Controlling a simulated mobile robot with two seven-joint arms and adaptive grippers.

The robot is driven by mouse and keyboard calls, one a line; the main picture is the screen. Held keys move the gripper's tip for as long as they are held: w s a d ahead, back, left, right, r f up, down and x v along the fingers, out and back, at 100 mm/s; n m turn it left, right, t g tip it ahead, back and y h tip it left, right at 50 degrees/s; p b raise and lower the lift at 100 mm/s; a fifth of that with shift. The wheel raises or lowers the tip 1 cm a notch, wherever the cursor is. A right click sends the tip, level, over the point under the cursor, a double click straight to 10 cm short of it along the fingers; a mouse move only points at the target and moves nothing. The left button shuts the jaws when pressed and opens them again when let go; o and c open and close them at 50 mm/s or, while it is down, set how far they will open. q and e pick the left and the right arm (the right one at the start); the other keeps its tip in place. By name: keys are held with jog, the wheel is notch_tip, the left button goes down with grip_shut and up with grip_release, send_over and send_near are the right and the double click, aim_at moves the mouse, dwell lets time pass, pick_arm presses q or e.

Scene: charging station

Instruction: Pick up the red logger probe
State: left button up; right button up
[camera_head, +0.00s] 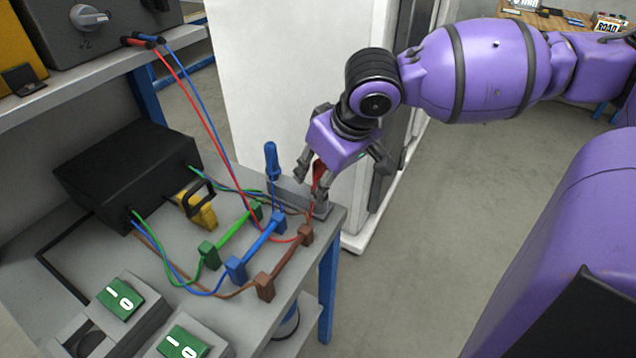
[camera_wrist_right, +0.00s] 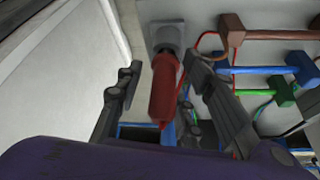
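The red logger probe (camera_head: 319,172) stands at the right end of a grey holder (camera_head: 292,193) near the bench's corner, partly hidden behind my right gripper's fingers. In the right wrist view the probe's red handle (camera_wrist_right: 165,88) shows between the fingers. My right gripper (camera_head: 340,172) is open around the probe from above. In the wrist view its fingers (camera_wrist_right: 165,85) are apart, with a clear gap on the left; the right finger is closer to the handle, and contact cannot be told. My left gripper is not in view.
A blue probe (camera_head: 271,160) stands upright in the same holder. Green (camera_head: 232,232), blue (camera_head: 257,245) and brown (camera_head: 285,262) bars with cables lie in front. A white cabinet (camera_head: 285,80) stands behind.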

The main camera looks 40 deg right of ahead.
jog(key=shift+r, duration=0.1)
grip_shut()
